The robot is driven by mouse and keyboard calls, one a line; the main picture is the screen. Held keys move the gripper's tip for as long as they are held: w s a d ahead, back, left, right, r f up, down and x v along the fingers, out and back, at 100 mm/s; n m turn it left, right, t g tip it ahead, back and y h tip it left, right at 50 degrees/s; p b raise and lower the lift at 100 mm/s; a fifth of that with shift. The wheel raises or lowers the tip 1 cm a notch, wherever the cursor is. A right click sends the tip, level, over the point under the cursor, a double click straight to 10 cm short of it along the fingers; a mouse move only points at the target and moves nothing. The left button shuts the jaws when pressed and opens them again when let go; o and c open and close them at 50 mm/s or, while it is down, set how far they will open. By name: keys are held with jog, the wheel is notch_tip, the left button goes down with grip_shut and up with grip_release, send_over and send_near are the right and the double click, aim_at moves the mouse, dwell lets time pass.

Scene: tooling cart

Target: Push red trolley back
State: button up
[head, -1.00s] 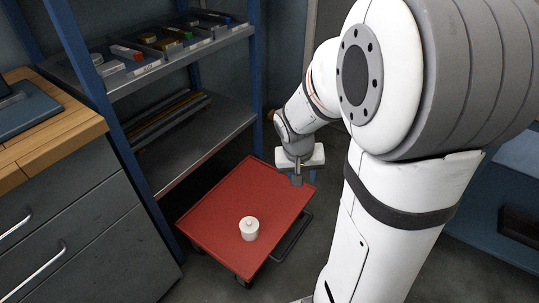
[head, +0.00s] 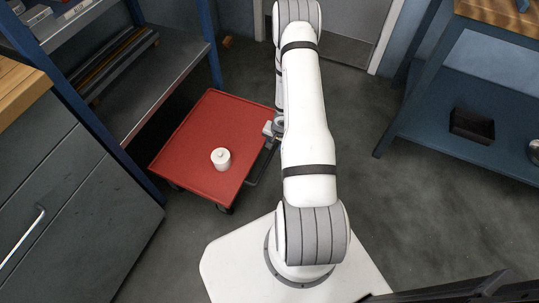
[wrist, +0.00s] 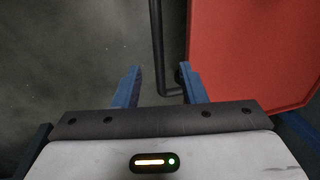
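The red trolley (head: 200,140) stands on the floor beside the shelf rack, its flat red top bearing a white lidded jar (head: 221,159). The top's edge also shows at the right of the wrist view (wrist: 250,50). A dark bar, the trolley's handle (wrist: 157,45), runs along that side. My gripper (wrist: 160,80) is open, with two blue fingers apart. In the wrist view the bar's end lies between the fingers; I cannot tell whether they touch it. In the head view my gripper is at the trolley's right edge, its fingers mostly hidden by my arm.
A shelf rack (head: 140,110) with a blue post is left of the trolley, and grey drawers (head: 90,220) are nearer at left. A blue bench (head: 460,130) with a black box (head: 472,126) stands at right. The floor between is clear. A door is at the back.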

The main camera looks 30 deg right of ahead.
aim_at(270, 157)
jog(key=f+b, duration=0.1)
jog(key=f, duration=0.2)
jog(key=a+f+b, duration=0.1)
jog(key=f+b, duration=0.1)
jog(key=f, duration=0.1)
jog(key=f+b, duration=0.1)
jog(key=f, duration=0.2)
jog(key=shift+w+a, duration=0.15)
jog(key=shift+w, duration=0.15)
grip_shut()
